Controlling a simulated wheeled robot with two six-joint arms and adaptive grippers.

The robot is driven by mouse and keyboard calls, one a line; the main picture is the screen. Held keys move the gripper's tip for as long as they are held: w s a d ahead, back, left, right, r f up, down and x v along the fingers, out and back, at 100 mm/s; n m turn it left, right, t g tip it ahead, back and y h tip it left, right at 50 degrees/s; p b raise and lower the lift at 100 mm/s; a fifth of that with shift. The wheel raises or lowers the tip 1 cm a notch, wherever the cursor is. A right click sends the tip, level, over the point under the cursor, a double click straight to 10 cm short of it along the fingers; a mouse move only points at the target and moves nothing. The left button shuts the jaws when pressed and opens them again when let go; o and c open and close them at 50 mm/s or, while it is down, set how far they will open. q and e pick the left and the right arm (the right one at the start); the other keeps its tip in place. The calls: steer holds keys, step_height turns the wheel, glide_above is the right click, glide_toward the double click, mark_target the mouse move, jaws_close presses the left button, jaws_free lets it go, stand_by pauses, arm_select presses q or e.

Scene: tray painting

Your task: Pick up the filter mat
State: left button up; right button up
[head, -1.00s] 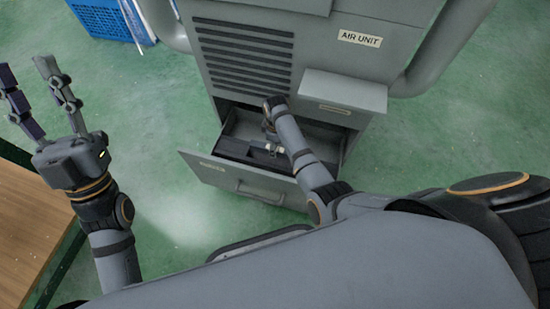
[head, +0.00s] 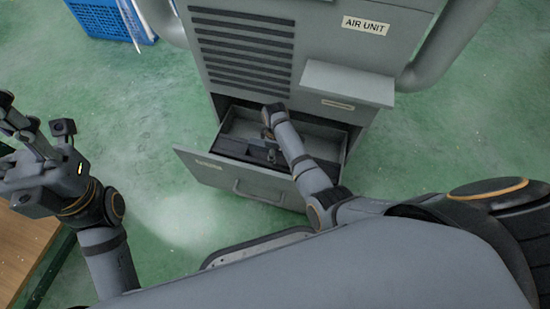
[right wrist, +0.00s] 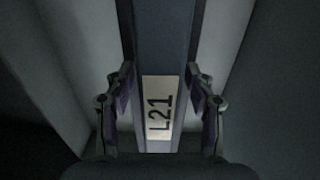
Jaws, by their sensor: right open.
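The filter mat appears to be the dark slab (head: 232,147) lying in the pulled-out drawer of the air unit. In the right wrist view a dark blue-grey strip (right wrist: 166,40) with a white "L21" label (right wrist: 158,107) runs between my fingers; I take it for the mat's edge. My right gripper (head: 273,153) reaches down into the drawer and partly hides the mat. In its wrist view the right gripper (right wrist: 160,105) is open, one finger on each side of the strip, with narrow gaps visible. My left gripper (head: 34,128) is open and empty at the far left.
The drawer (head: 240,180) is open at the foot of the grey air unit (head: 330,75), under a jutting ledge (head: 347,83). A wooden-topped table (head: 22,245) stands at lower left. A blue crate (head: 100,20) stands at upper left. Green floor (head: 150,120) is clear between.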

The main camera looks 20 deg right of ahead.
steer(key=shift+r, duration=0.1)
steer(key=c, duration=1.1)
